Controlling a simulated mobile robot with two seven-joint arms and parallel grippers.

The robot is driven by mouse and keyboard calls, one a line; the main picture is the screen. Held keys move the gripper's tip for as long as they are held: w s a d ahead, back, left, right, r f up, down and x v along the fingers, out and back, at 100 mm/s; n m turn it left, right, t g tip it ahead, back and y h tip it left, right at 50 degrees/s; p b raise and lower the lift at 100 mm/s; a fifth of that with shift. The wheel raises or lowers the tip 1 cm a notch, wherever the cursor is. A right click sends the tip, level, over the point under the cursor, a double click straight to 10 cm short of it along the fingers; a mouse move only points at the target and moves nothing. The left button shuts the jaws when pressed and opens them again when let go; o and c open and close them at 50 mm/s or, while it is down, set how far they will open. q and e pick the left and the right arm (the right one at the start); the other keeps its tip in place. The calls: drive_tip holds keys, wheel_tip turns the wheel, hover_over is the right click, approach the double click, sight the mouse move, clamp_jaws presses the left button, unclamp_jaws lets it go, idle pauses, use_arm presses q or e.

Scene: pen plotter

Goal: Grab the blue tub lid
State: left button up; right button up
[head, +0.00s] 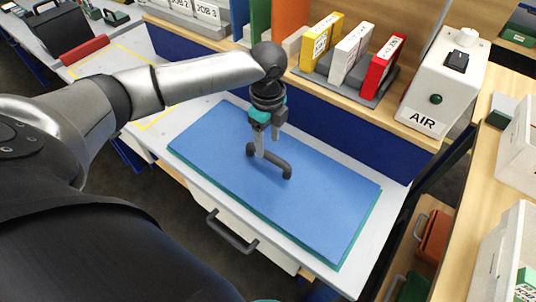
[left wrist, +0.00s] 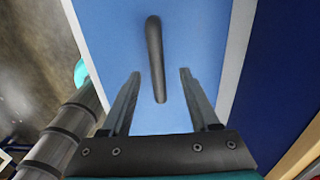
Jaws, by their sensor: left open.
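The blue tub lid (head: 325,195) is a large flat blue panel with a dark bar handle (head: 275,163) near its middle. It lies flat over a teal edge on the white bench. My left gripper (head: 264,147) points down at the handle, its fingertips close to it. In the left wrist view, my left gripper (left wrist: 160,73) is open, with one finger to each side of the near end of the handle (left wrist: 154,50). The lid (left wrist: 108,40) spreads beneath. I cannot tell whether the fingers touch the handle. My right gripper is not in view.
Behind the lid, a shelf carries yellow, white and red binders (head: 383,64) and a white AIR box (head: 444,85). A drawer handle (head: 232,233) sticks out at the bench front. White bins (head: 517,255) stand at the right. A yellow-outlined area (head: 100,65) is at the left.

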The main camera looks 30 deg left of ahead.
sight(268, 153)
use_arm(q)
drive_tip(key=f, duration=0.1)
drive_tip(key=f+b, duration=0.1)
drive_tip(key=f, duration=0.3)
drive_tip(key=shift+s+d+f+b, duration=0.15)
drive_tip(key=shift+s+f+b, duration=0.1)
drive_tip(key=shift+b, duration=0.1)
drive_tip(key=shift+r, duration=0.15)
clamp_jaws()
